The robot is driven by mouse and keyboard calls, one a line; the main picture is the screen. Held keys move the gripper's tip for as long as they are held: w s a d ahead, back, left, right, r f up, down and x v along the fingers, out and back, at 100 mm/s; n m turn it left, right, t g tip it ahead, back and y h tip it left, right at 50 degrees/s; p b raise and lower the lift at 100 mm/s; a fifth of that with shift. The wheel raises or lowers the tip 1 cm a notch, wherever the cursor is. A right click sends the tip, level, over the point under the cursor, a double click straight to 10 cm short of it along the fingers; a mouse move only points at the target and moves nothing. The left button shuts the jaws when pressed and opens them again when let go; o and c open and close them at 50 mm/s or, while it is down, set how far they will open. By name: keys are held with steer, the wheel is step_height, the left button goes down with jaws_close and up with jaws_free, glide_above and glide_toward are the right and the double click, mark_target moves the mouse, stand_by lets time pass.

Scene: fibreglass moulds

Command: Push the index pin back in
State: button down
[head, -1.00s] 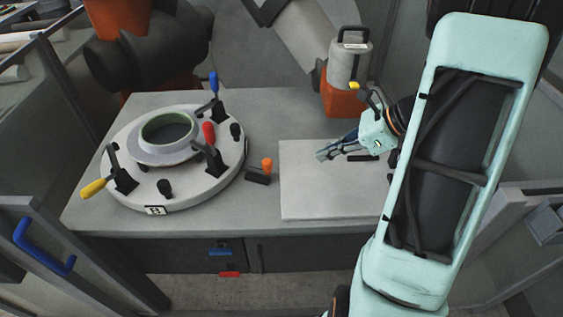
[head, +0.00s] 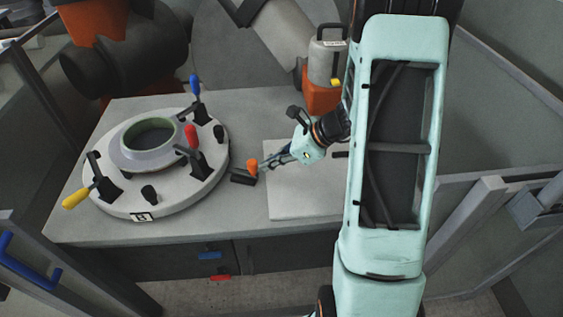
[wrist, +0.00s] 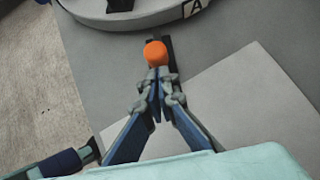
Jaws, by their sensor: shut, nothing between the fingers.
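The index pin shows as an orange knob (head: 252,166) on a small black block (head: 242,179), on the bench between the round white mould and the pale board. In the wrist view the orange knob (wrist: 155,53) is straight ahead of my fingertips, with part of the black block (wrist: 171,58) behind it. My gripper (head: 267,164) is shut and empty, its fingertips just to the right of the knob. In the wrist view my gripper's fingertips (wrist: 159,76) appear at the knob's near edge; I cannot tell whether they touch it. The pin's shaft is hidden.
The round white mould (head: 128,205) stands to the left, with a blue-handled clamp (head: 195,88), a red-handled one (head: 191,137) and a yellow-handled one (head: 78,197). A pale board (head: 295,205) lies under my wrist. A grey canister (head: 325,65) stands on an orange base behind.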

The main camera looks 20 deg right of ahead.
mark_target(256, 162)
steer(key=shift+w+a, duration=0.1)
steer(key=shift+a, duration=0.1)
steer(key=shift+w+a, duration=0.4)
steer(key=shift+a, duration=0.25)
steer(key=shift+w+a, duration=0.35)
steer(key=shift+a, duration=0.25)
